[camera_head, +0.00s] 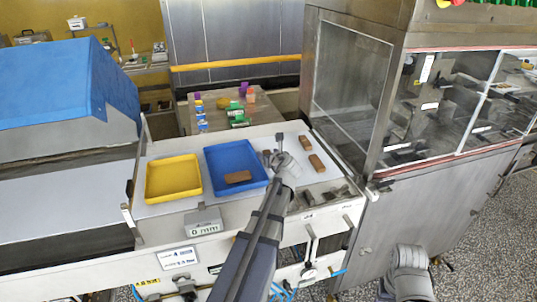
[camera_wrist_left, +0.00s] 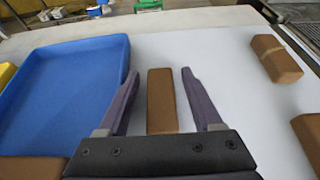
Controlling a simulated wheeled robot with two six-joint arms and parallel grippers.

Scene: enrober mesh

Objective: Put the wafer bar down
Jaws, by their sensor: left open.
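A brown wafer bar (camera_wrist_left: 161,102) lies on the white surface in the left wrist view, between the spread fingers of my left gripper (camera_wrist_left: 159,76). Gaps show on both sides of the bar, so the fingers are apart from it. In the head view my left gripper (camera_head: 274,153) is just right of the blue tray (camera_head: 258,160), low over the white top, and largely hides this bar. Another bar (camera_head: 238,177) lies in the blue tray. Two more bars, a far one (camera_head: 305,142) and a nearer one (camera_head: 317,162), lie to the right. My right gripper is out of view.
An empty yellow tray (camera_head: 173,179) stands left of the blue one. A display box (camera_head: 204,221) is at the front edge. A glazed steel machine (camera_head: 345,75) rises on the right. A blue-covered unit (camera_head: 62,85) stands at the left. Small coloured items lie behind.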

